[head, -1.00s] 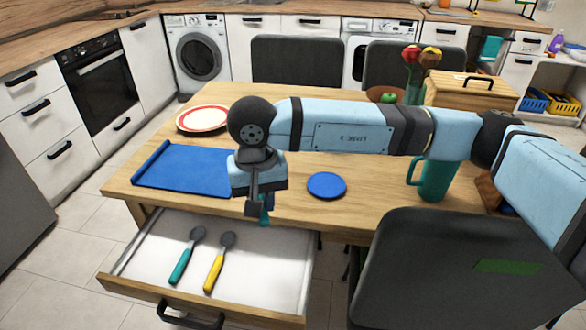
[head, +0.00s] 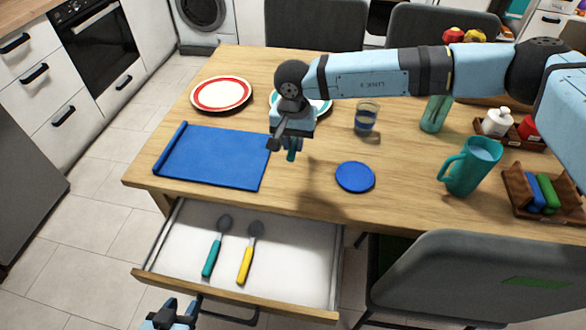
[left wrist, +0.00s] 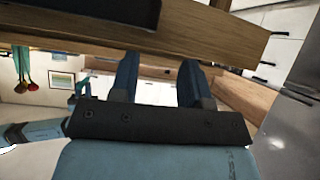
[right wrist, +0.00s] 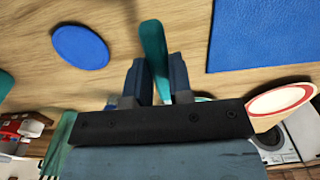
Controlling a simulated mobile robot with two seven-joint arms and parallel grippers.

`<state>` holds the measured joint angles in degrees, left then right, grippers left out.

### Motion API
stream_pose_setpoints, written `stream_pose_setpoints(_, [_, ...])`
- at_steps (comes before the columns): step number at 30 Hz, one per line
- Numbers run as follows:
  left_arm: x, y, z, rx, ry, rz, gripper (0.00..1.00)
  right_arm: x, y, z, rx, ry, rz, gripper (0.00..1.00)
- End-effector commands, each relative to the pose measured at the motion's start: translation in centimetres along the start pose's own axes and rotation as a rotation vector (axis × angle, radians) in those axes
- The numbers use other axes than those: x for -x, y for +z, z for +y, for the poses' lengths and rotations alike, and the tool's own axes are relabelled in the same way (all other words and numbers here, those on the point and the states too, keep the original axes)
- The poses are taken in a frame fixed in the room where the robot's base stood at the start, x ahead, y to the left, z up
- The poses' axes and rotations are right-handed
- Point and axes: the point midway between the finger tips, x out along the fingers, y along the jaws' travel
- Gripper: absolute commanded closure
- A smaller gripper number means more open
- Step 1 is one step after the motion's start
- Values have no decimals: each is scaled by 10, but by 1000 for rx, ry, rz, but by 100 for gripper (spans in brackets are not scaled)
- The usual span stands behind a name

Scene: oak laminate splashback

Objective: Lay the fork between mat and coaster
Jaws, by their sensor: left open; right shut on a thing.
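The blue mat (head: 215,157) lies flat on the table, and the round blue coaster (head: 355,177) lies to its right; both also show in the right wrist view, the mat (right wrist: 265,35) and the coaster (right wrist: 80,46). My right gripper (head: 291,150) is above the table between them, shut on a teal-handled piece (right wrist: 153,48), seemingly the fork. Its handle points down toward the table; the tines cannot be made out. My left gripper (head: 172,318) is open and empty in front of the drawer; its fingers (left wrist: 160,85) are apart in the left wrist view.
The open drawer (head: 300,265) holds a teal-handled spoon (head: 216,248) and a yellow-handled spoon (head: 249,252). A chair (head: 450,275) stands at the front right.

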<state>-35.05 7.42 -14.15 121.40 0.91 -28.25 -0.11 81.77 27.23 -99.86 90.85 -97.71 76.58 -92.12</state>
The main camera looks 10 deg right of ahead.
Motion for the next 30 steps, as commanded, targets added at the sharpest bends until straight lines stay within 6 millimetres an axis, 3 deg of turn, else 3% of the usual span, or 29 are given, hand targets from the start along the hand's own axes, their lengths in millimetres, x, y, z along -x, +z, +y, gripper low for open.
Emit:
stream_pose_setpoints(3, [-1,1,0,-2,0,2,57,-32,1,0,0,3,-2,100])
stream_pose_setpoints(7, [-1,1,0,-3,0,3,57,-54,0,0,0,2,-1,100])
stream_pose_setpoints(14, [-1,1,0,-4,0,4,57,-71,0,0,-1,1,0,100])
stream_pose_setpoints(21, [-2,1,0,-6,0,7,57,-104,0,0,0,1,-1,100])
stream_pose_setpoints(30, [-2,1,0,-6,0,8,57,-108,0,0,0,0,0,100])
